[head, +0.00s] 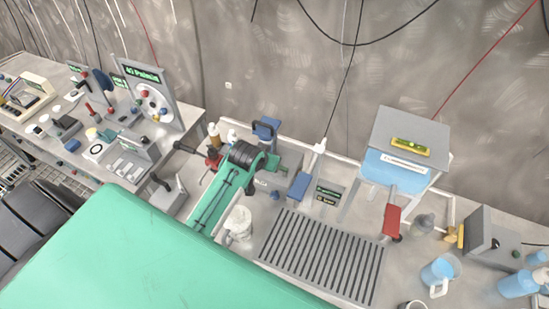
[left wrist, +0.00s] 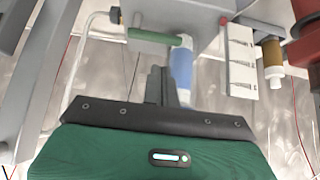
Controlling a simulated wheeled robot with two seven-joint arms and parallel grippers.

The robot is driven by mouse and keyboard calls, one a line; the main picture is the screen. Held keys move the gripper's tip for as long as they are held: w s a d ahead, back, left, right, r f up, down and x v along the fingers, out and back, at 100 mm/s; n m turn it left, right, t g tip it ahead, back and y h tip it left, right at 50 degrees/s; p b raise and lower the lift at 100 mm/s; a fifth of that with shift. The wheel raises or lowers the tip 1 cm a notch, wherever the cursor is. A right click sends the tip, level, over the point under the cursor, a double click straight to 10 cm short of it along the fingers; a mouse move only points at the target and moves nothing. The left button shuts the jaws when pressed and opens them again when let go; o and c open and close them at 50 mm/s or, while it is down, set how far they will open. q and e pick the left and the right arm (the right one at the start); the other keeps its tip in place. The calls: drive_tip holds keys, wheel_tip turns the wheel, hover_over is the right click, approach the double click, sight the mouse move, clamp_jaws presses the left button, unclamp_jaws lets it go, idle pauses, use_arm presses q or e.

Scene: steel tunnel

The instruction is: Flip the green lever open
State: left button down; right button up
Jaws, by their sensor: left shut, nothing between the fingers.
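In the left wrist view, the green lever (left wrist: 158,37) is a short green bar. A blue and white cylinder (left wrist: 182,65) shows beside the fingertips. In the head view, my left gripper's fingers cannot be made out, and my right gripper is not in view.
The head view shows a cluttered bench with a slotted grate (head: 325,255), a blue and grey box (head: 405,145), a red handle (head: 392,219) and a blue jug (head: 437,272). A panel with a round dial (head: 152,103) stands left. A wall closes the back.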

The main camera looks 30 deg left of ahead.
use_arm(q)
drive_tip(key=p+x, duration=0.2)
drive_tip(key=x, duration=0.5)
drive_tip(key=shift+w+f, duration=0.3)
drive_tip(key=shift+f, duration=0.1)
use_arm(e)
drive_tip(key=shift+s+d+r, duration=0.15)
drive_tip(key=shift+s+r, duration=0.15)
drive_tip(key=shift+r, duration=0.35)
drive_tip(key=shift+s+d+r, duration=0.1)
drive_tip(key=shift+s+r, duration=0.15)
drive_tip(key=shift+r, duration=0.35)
